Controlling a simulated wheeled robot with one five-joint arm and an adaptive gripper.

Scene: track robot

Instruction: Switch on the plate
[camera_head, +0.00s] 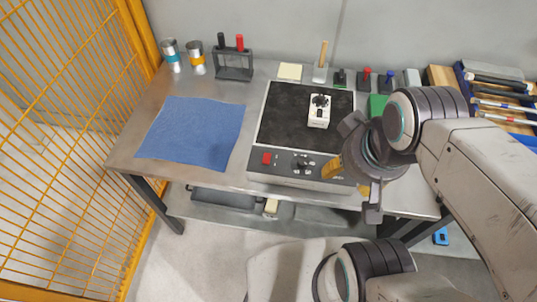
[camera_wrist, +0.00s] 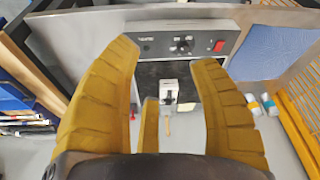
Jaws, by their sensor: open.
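The plate (camera_head: 275,125) is a flat device with a black top and a grey front control panel (camera_head: 285,172). A red switch (camera_head: 267,158) sits at the panel's left end, with a black knob (camera_head: 303,163) near the middle. In the wrist view the panel appears at the top, with the red switch (camera_wrist: 219,46) right of the knob (camera_wrist: 182,44). My gripper (camera_wrist: 168,58) is open and empty, its yellow fingers spread. In the head view my gripper (camera_head: 342,172) is over the panel's right end, right of the knob and switch, hiding that end.
A small white device (camera_head: 319,118) with a black top part stands on the black surface. A blue cloth (camera_head: 193,133) lies left of the plate. Two cans (camera_head: 195,62) and a dark rack (camera_head: 234,70) stand behind it. A yellow mesh fence (camera_head: 65,120) borders the left.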

